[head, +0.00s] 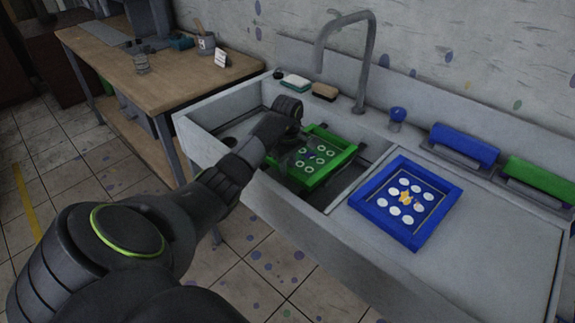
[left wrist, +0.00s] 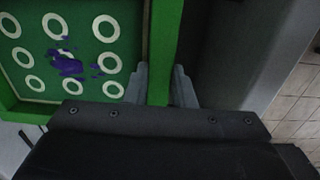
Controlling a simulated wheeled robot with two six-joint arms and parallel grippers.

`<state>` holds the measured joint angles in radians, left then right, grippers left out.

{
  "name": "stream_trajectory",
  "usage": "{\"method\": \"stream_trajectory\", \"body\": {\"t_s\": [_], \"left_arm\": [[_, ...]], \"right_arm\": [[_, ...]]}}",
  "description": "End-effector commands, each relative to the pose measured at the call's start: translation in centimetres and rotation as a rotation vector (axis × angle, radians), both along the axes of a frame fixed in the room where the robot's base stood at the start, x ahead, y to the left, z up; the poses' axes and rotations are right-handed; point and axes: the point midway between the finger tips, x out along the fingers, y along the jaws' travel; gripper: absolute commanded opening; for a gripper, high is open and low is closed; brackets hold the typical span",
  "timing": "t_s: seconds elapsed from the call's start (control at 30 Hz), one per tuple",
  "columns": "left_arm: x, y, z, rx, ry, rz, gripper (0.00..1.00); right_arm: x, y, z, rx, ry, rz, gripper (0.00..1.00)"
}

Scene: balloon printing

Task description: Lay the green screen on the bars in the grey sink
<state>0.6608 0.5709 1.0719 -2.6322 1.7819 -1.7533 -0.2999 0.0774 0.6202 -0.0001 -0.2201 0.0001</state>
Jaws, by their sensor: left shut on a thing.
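The green screen (head: 342,157) has a green frame and a mesh with white rings and purple smears. It is over the basin of the grey sink (head: 318,232), roughly level. My left gripper (head: 270,158) is shut on its left frame edge. In the left wrist view, the two fingers (left wrist: 161,88) clasp the green frame bar (left wrist: 163,45) from both sides. The bars are mostly hidden under the screen, and I cannot tell whether the screen touches them. My right gripper is not in view.
A blue screen (head: 440,210) with white ovals and a yellow mark lies on the drainboard to the right. A tall faucet (head: 359,75) stands behind the basin. Sponges (head: 325,91), a blue-topped bottle (head: 397,116) and blue and green squeegee-like pieces (head: 465,146) line the back ledge. A wooden table (head: 165,85) stands left.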

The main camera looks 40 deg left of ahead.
Motion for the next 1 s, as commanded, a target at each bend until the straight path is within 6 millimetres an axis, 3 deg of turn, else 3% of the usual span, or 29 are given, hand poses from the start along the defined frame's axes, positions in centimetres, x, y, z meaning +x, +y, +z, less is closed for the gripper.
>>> {"method": "stream_trajectory", "body": {"t_s": [1.0], "left_arm": [[0.03, -0.02, -0.55, 0.001, -0.002, 0.0, 0.0]], "right_arm": [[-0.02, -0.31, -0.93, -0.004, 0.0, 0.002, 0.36]]}}
